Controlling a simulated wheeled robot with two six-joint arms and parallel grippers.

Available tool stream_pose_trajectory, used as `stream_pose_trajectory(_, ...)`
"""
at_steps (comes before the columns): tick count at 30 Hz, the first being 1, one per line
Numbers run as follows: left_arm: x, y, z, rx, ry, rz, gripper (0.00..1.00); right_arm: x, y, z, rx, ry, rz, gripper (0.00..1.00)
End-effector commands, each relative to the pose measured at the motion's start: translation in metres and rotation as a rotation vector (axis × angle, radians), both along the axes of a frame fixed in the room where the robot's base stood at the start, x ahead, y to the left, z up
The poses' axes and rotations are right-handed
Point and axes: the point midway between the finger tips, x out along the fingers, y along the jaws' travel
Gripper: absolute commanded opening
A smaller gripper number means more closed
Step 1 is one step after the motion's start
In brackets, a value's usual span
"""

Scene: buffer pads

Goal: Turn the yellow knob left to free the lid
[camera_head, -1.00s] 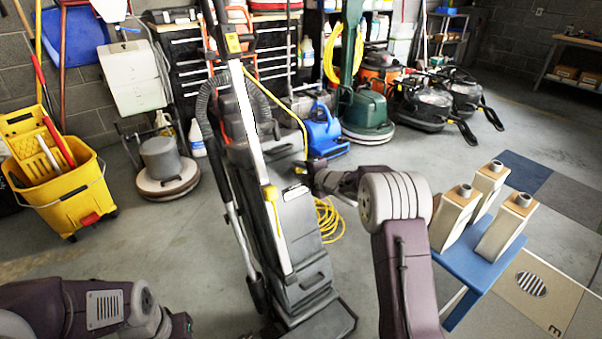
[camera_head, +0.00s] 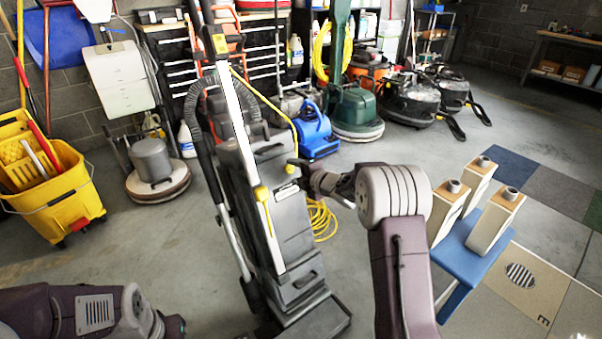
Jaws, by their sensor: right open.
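A tall grey upright floor machine (camera_head: 282,225) stands in front of me with a white pole along it. A yellow piece (camera_head: 262,194) sits on the pole. A small yellow knob-like part (camera_head: 290,169) shows at the machine's upper right, right at my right gripper (camera_head: 295,168). The gripper is open and reaches in from the right. I cannot tell whether its fingers touch the yellow part or stand around it. The lid is not clearly distinguishable. My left gripper (camera_head: 175,326) is at the bottom left, mostly cut off by the frame edge, far from the yellow part.
A blue stand (camera_head: 462,247) with three beige blocks (camera_head: 494,225) stands to the right. A yellow mop bucket (camera_head: 68,195) is at the left. A yellow cable (camera_head: 322,218) lies on the floor behind the machine. Cleaning machines line the back.

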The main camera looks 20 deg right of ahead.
Motion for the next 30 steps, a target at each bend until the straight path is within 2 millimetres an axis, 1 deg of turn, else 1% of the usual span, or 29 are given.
stream_pose_trajectory(1, 0.000, 0.000, 0.007, 0.000, 0.000, 0.000, 0.36, -0.010, -0.004, 0.008, 0.001, 0.000, -0.004, 0.51)
stream_pose_trajectory(6, 0.000, 0.000, 0.016, 0.000, 0.000, 0.000, 0.36, -0.042, -0.014, 0.019, 0.001, 0.001, -0.003, 0.51)
stream_pose_trajectory(9, 0.000, 0.000, 0.019, 0.000, 0.000, 0.000, 0.36, -0.053, -0.017, 0.022, 0.000, 0.000, -0.002, 0.51)
stream_pose_trajectory(13, 0.000, 0.000, 0.019, 0.000, 0.000, 0.000, 0.36, -0.058, -0.018, 0.023, 0.000, 0.001, 0.000, 0.51)
stream_pose_trajectory(23, 0.000, 0.000, 0.018, 0.000, 0.000, 0.000, 0.36, -0.058, -0.018, 0.022, 0.000, 0.000, 0.000, 0.51)
stream_pose_trajectory(25, 0.000, 0.000, 0.019, 0.000, 0.000, 0.000, 0.36, -0.058, -0.012, 0.024, -0.001, -0.002, 0.011, 0.51)
stream_pose_trajectory(26, 0.000, 0.000, 0.019, 0.000, 0.000, 0.000, 0.36, -0.057, -0.007, 0.028, -0.003, -0.010, 0.021, 0.51)
stream_pose_trajectory(29, 0.000, 0.000, 0.019, 0.000, 0.000, 0.000, 0.36, -0.060, 0.026, 0.058, -0.014, -0.059, 0.077, 0.51)
stream_pose_trajectory(30, 0.000, 0.000, 0.019, 0.000, 0.000, 0.000, 0.36, -0.069, 0.045, 0.073, 0.001, -0.073, 0.087, 0.51)
